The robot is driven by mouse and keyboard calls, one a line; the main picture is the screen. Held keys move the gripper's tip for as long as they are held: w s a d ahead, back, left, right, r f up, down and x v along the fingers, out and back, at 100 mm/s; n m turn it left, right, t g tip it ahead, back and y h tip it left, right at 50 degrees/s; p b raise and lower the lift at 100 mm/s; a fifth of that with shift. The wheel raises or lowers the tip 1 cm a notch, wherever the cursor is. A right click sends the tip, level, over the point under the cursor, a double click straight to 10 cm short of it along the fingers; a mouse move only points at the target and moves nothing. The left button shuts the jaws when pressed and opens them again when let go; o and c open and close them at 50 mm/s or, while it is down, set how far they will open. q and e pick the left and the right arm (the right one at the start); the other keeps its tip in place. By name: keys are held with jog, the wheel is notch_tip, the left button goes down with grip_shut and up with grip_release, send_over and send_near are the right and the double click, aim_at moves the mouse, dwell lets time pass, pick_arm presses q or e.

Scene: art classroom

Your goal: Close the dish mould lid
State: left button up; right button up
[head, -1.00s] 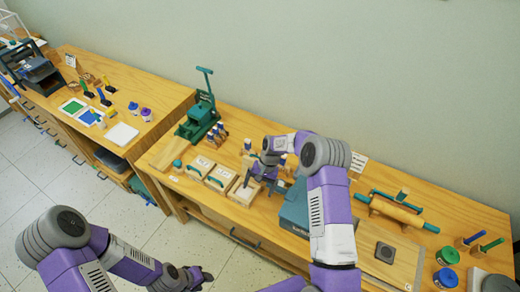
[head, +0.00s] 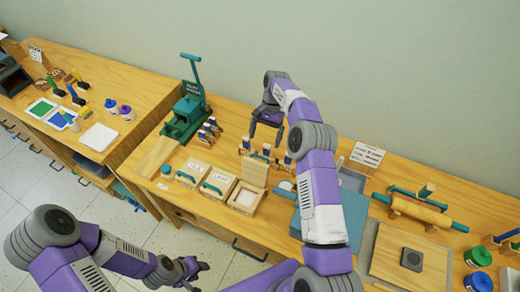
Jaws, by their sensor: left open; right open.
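An open wooden mould box (head: 244,198) sits on the workbench, its pale inside showing. Its lid (head: 255,173) stands raised at the back edge, tilted up from the box. I take this to be the dish mould; I cannot read a label on it. My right gripper (head: 266,138) is open and empty, in the air behind and above the raised lid, fingers pointing down. My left gripper (head: 200,268) is open and empty, low in front of the bench, far from the mould.
A blue box (head: 347,215) is to the right, partly behind my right arm.

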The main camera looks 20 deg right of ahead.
aim_at(257, 169)
jog(key=x, duration=0.6)
jog(key=shift+s+f, duration=0.2)
jog(key=shift+a, duration=0.1)
